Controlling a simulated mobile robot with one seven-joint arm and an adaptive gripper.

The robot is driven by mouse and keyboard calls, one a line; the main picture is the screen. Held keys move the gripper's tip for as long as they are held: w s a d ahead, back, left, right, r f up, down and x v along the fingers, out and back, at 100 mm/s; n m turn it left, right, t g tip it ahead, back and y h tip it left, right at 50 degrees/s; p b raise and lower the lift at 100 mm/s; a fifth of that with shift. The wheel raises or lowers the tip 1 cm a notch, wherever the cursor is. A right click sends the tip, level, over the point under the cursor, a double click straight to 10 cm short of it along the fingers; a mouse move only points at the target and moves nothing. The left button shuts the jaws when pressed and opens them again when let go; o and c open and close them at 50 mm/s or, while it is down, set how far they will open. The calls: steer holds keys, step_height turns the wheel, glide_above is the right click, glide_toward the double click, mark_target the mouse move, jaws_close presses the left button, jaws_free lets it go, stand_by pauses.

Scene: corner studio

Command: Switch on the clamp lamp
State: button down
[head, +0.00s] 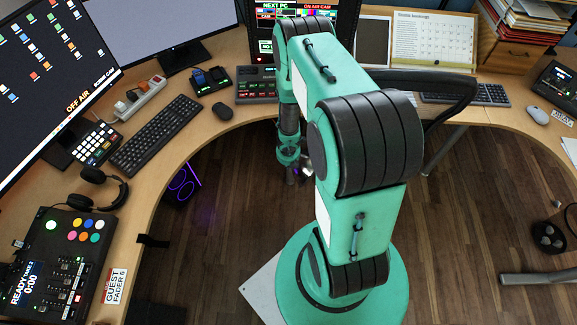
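I cannot make out a clamp lamp or its switch in the head view. My gripper (298,176) hangs low beside my arm, over the dark floor inside the curve of the desk. It is small and partly hidden, so I cannot tell whether its fingers are open or shut. No object shows clearly between them. My arm covers the middle of the view and hides part of the desk behind it.
A curved wooden desk (225,128) surrounds me. It bears a keyboard (157,134), headphones (97,187), a mixer (62,262), a power strip (138,98) and monitors. A black bracket (152,240) juts from its left edge. A chair (455,90) stands behind my arm.

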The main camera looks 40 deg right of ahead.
steer(key=shift+r, duration=0.15)
stand_by(0.5)
steer(key=shift+r+p, duration=0.35)
steer(key=shift+r, duration=0.25)
stand_by(0.4)
steer(key=s+a+r+p, duration=0.1)
steer(key=r, duration=0.4)
steer(key=s+a+r+p, duration=0.1)
steer(key=s+a+r, duration=0.1)
steer(key=r, duration=0.3)
steer(key=shift+s+a+r, duration=0.2)
steer(key=shift+s+a, duration=0.1)
stand_by(0.7)
